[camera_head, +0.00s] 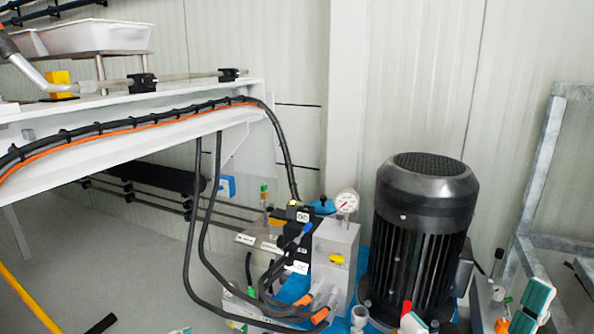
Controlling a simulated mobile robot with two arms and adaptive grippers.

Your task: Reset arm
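Neither of my grippers shows in the head view, and no part I am sure is my arm is visible. The view holds the pump area. A large black finned motor (418,235) stands upright at the right of centre. Beside it on the left is a grey block (333,255) with a round pressure gauge (345,201) on top. Black hoses with orange fittings (322,314) join the block low in front.
A white beam frame (150,140) carrying black and orange cables juts in from the left, with a white tray (95,37) above it. A grey metal frame (535,180) stands at the right. Teal-and-white parts (533,303) sit at lower right. Grey floor (110,255) shows at lower left.

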